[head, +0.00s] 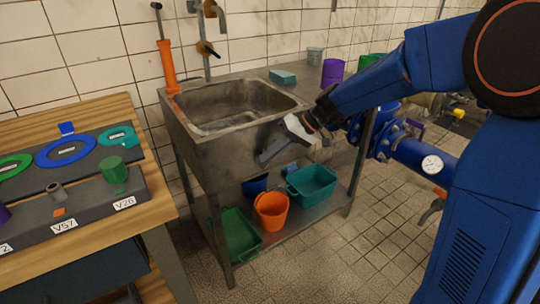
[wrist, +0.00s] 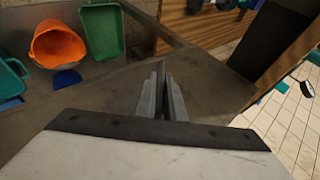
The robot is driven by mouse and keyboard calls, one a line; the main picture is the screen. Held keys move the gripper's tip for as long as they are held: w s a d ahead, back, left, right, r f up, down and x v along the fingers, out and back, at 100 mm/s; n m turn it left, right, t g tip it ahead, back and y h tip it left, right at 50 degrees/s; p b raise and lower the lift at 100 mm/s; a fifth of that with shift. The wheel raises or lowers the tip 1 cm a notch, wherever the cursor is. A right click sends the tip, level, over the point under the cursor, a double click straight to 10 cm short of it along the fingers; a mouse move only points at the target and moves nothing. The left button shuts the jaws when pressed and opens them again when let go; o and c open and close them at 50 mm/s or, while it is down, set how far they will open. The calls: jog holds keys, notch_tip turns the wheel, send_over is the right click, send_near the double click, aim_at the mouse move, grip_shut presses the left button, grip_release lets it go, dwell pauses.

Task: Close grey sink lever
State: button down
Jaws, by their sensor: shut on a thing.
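The grey metal sink (head: 215,160) stands against the tiled wall in the head view. Above it are a pipe and tap (head: 216,12) and a brass-coloured fitting (head: 206,49). I cannot make out a grey lever in either view. My gripper (head: 266,160) is in front of the sink's right front side, low and well away from the tap. The wrist view shows its narrow grey fingers (wrist: 163,92) close together over the dark metal surface. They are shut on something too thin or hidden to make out.
An orange bucket (head: 271,211), a green bin (head: 238,235) and a teal bin (head: 313,184) sit on the shelf below. A wooden bench (head: 152,185) with valve parts stands at left. A blue pipe with a gauge (head: 422,160) is at right. Tiled floor lies open in front.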

jog(key=y, duration=0.2)
jog(key=m+g+y, duration=0.1)
jog(key=shift+w+d+g+y, duration=0.15)
jog(key=shift+w+g+y, duration=0.15)
jog(key=shift+y, duration=0.1)
jog(key=shift+m+g+y, duration=0.7)
jog(key=shift+m+y, duration=0.1)
jog(key=shift+y, duration=1.2)
jog(key=c, duration=1.8)
grip_release()
jog(key=shift+c, duration=0.2)
jog(key=shift+f, duration=0.1)
jog(key=f+v, duration=0.1)
jog(key=v, duration=1.6)
jog(key=shift+d+r, duration=0.2)
jog(key=shift+r, duration=0.1)
